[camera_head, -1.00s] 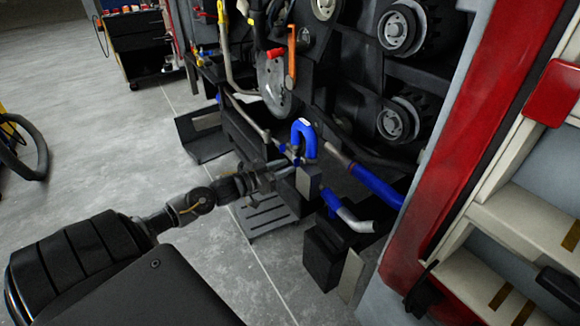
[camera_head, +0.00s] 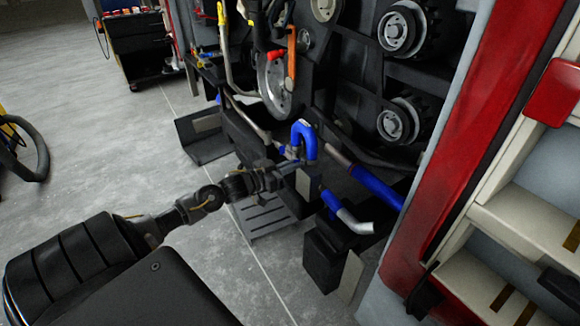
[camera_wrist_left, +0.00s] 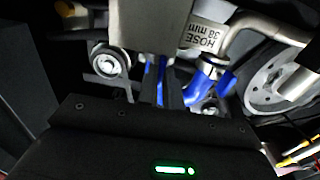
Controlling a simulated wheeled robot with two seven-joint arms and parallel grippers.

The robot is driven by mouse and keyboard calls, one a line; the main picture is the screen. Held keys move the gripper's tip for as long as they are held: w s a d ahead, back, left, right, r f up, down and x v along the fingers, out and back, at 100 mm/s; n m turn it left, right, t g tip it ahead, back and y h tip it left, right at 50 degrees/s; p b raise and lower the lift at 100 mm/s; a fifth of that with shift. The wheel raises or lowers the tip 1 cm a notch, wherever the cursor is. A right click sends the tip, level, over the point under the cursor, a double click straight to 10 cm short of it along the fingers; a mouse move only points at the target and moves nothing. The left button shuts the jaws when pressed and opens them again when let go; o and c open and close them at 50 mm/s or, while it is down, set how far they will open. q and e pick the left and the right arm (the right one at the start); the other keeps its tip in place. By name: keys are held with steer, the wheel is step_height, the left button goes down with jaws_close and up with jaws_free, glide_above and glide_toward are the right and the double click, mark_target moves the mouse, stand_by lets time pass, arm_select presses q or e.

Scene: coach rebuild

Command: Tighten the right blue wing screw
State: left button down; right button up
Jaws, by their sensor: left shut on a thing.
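My left gripper (camera_head: 286,167) reaches in from the left to the area below the blue curved hose (camera_head: 305,138). In the left wrist view its two dark fingers (camera_wrist_left: 161,80) are shut on a narrow blue part, seemingly a blue wing screw (camera_wrist_left: 162,68), which is mostly hidden between them. A second blue wing-like piece (camera_wrist_left: 227,81) shows to the right of the fingers, beside the blue hose end and its clamp. I cannot tell from these views which screw is the right one. My right gripper is not in view.
A lower blue hose (camera_head: 376,187) runs to the right. A red-framed doorway with steps (camera_head: 520,225) stands at the right. The grey floor at left is mostly clear.

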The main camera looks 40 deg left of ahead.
arm_select(q)
steer(key=shift+m, duration=0.3)
arm_select(e)
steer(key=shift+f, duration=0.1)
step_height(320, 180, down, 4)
steer(key=p, duration=0.2)
arm_select(q)
steer(key=shift+f+m+b, duration=0.2)
steer(key=shift+m+b, duration=1.05)
steer(key=shift+m, duration=7.05)
steer(key=shift+f+m+b, duration=0.2)
steer(key=shift+m+b, duration=1)
steer(key=shift+m, duration=7.1)
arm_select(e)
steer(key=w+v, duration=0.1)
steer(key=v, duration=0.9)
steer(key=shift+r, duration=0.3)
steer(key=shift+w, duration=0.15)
